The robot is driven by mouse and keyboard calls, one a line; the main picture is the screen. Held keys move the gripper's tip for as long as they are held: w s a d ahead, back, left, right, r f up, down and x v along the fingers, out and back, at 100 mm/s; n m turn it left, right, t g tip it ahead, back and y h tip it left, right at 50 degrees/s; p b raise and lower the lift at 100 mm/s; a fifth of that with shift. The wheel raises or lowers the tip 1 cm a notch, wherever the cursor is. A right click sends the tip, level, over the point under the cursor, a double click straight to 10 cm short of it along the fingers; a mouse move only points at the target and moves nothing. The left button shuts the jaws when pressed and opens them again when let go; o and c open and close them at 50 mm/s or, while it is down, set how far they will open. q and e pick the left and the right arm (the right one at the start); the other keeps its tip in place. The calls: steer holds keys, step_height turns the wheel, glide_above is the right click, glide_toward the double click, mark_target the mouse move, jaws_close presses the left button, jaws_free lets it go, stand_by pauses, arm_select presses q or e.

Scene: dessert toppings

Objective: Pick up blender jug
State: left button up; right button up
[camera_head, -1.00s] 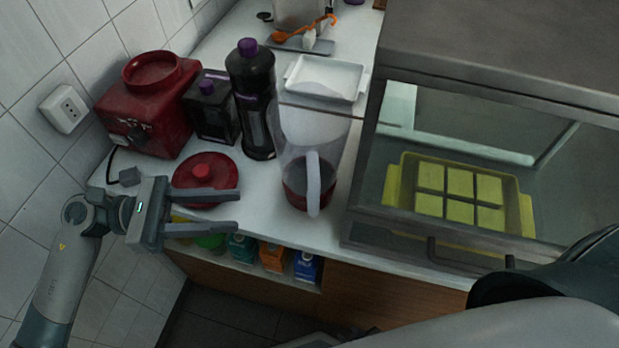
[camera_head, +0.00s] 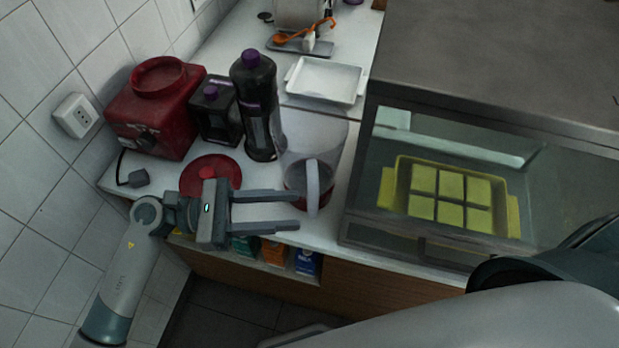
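The blender jug (camera_head: 300,150) stands upright on the white counter. It is clear, with a red lower part and a pale handle (camera_head: 312,186) facing me. My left gripper (camera_head: 297,211) is open and empty. Its two fingers point right, and their tips are just left of the handle's lower end in the picture; I cannot tell whether they touch it. The red blender base (camera_head: 155,112) stands at the back left by the wall. The red lid (camera_head: 207,172) lies on the counter, partly hidden behind my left gripper. My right arm shows at the lower right, but its gripper is out of view.
A dark bottle (camera_head: 255,105) and a black carton (camera_head: 215,112) stand left of the jug. A white tray (camera_head: 322,80) lies behind it. A glass case (camera_head: 455,140) with a yellow tray (camera_head: 512,215) stands close on the right. Several cartons sit on a shelf below.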

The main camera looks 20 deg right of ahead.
mark_target(313, 211)
arm_select(q)
steer(key=shift+d, duration=0.3)
steer(key=shift+s, duration=0.1)
steer(key=p+x, duration=0.3)
steer(key=x, duration=0.1)
steer(key=shift+s+d+r+p, duration=0.15)
steer(key=shift+s+d+p, duration=0.15)
steer(key=shift+p, duration=0.1)
steer(key=shift+d, duration=0.25)
jaws_close()
